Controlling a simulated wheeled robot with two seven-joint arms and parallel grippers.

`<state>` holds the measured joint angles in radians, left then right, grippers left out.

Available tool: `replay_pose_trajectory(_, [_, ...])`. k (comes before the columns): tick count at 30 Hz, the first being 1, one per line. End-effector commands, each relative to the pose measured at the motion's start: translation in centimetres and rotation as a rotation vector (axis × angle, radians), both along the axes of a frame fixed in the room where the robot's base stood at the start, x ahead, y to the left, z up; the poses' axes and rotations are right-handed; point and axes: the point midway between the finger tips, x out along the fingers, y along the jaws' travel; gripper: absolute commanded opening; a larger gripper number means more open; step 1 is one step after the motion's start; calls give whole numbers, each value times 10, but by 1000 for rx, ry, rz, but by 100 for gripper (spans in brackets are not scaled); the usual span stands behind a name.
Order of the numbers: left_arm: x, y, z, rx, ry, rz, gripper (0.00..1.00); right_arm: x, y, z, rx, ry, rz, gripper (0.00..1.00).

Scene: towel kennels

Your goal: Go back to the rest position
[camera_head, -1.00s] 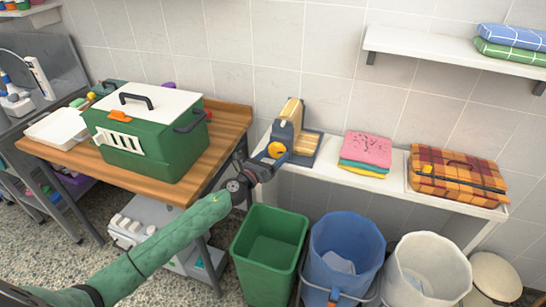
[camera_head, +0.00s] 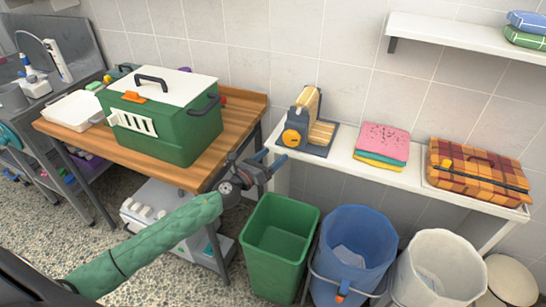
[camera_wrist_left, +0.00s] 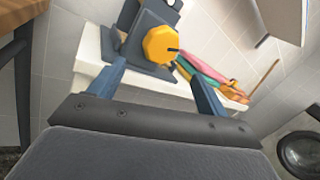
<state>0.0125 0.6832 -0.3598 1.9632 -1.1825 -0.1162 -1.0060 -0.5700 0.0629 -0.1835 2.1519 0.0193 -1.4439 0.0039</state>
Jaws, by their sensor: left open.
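My left gripper (camera_head: 268,166) is in front of the wooden table's right end, above the green bin (camera_head: 278,240). It is open, with nothing between its fingers. In the left wrist view, its two blue fingers (camera_wrist_left: 158,86) stand apart, with the white shelf-table beyond them. My left arm in its green sleeve reaches in from the lower left. My right gripper is not in view.
A green pet carrier (camera_head: 165,125) stands on the wooden table (camera_head: 240,105). The white bench (camera_head: 345,165) holds a yellow-knobbed device (camera_head: 308,125), folded towels (camera_head: 382,145) and a plaid case (camera_head: 478,172). A blue bucket (camera_head: 352,250) and white bin (camera_head: 438,270) stand below.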

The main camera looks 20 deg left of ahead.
Motion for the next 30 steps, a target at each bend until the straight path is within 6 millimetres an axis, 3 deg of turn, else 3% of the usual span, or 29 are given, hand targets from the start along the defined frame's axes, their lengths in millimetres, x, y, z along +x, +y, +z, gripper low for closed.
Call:
replay_pose_trajectory(11, [-1,0,-1,-10,4,4,77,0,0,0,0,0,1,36])
replay_pose_trajectory(16, [-12,0,-19,-220,87,81,77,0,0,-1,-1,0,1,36])
replay_pose_trajectory(20, [-36,5,-57,-572,236,230,77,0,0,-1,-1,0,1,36])
replay_pose_trajectory(23, [-63,10,-97,-869,368,380,77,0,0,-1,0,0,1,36])
replay_pose_trajectory(30, [-158,-1,-203,-1493,666,798,77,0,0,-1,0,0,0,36])
